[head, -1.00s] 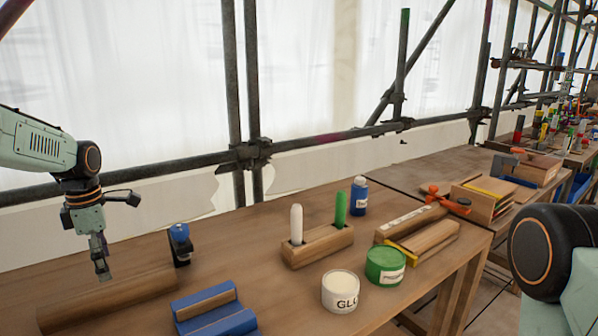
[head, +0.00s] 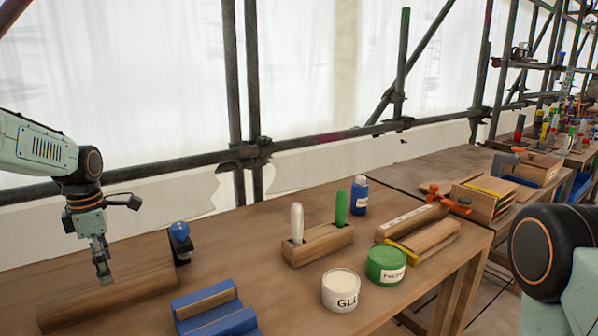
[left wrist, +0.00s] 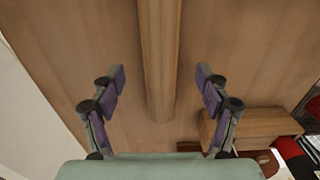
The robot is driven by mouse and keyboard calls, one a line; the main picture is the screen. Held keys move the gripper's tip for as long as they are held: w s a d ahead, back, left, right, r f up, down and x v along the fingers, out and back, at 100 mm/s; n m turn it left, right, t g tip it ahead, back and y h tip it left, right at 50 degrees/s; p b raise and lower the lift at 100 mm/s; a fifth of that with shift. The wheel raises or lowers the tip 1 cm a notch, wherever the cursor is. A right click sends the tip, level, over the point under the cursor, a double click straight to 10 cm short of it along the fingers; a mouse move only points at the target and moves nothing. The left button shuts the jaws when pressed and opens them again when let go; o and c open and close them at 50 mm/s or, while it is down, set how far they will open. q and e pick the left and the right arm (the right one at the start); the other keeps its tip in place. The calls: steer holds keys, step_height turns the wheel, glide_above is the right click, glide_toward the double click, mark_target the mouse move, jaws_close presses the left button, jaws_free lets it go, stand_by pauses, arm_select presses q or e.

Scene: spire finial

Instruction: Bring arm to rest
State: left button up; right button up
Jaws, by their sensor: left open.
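My left gripper (head: 103,272) hangs pointing down at the left of the bench in the head view. A round wooden bar (head: 115,298) lies on the bench (head: 285,312) just under or in front of the gripper. The bar also shows in the left wrist view (left wrist: 159,60), running between the finger lines; the gap between them is hard to judge. My right arm shows only as a dark joint at the right edge; its gripper is out of view.
A blue block holder (head: 215,312), a blue-capped tool (head: 180,240), a wooden stand (head: 318,244) with white and green sticks, a glue tub (head: 341,291), a green tub (head: 385,266) and a blue bottle (head: 360,195) stand on the bench. Scaffold poles (head: 232,100) rise behind.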

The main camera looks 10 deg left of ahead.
arm_select(q)
step_height(320, 180, up, 11)
steer(key=p, duration=0.2)
steer(key=s+d+f+m+p, duration=0.2)
steer(key=d+m, duration=1.2)
steer(key=d, duration=0.7)
steer(key=shift+m, duration=0.4)
steer(key=shift+s+d, duration=0.1)
steer(key=shift+d, duration=0.05)
